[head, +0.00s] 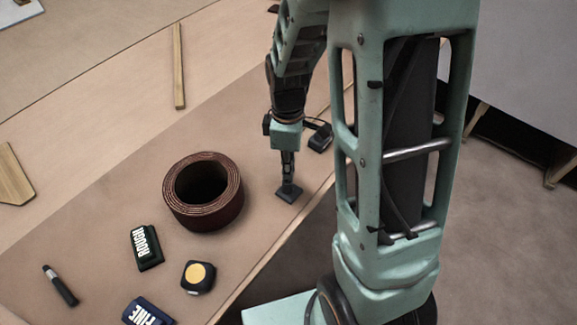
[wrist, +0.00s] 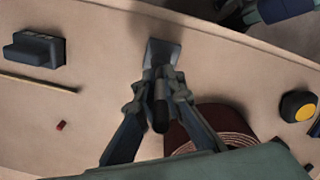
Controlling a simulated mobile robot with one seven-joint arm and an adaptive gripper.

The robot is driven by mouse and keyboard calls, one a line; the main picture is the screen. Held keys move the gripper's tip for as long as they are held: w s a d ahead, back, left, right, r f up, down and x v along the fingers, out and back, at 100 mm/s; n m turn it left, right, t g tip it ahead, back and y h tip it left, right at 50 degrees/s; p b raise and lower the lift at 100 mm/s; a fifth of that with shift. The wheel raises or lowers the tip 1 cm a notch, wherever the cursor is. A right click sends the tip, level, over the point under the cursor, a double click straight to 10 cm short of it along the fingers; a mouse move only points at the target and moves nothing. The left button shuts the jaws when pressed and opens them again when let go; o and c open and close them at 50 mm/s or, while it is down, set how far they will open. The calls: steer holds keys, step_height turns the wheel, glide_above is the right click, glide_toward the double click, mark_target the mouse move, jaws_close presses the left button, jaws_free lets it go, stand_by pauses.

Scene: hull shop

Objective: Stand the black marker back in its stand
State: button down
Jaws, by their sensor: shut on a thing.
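My gripper (head: 288,168) is low over the bench near its right edge, and its fingers are closed on the black marker. In the wrist view the marker (wrist: 161,116) shows as a dark rounded cylinder between the fingertips (wrist: 160,92), its end toward the camera. The stand (head: 289,193), with a dark square base, is directly below my gripper. In the wrist view the stand's base (wrist: 163,46) shows just beyond the fingertips. The marker's lower end is hidden, so I cannot tell whether it is inside the stand.
A brown abrasive roll (head: 232,207) stands close to the left of my gripper. A dark block (head: 320,137) lies behind right. Green ROUGH block (head: 147,248), blue FINE block (head: 148,313), yellow-faced tape measure (head: 198,277) and dark pen-like tool (head: 60,286) lie nearer. A wooden strip (head: 178,65) lies behind.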

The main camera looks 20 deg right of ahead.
steer(key=shift+f+b, duration=0.55)
steer(key=shift+f, duration=0.1)
stand_by(0.8)
steer(key=c, duration=2)
jaws_free()
steer(key=shift+o, duration=0.2)
step_height(320, 180, up, 12)
steer(key=shift+r, duration=0.1)
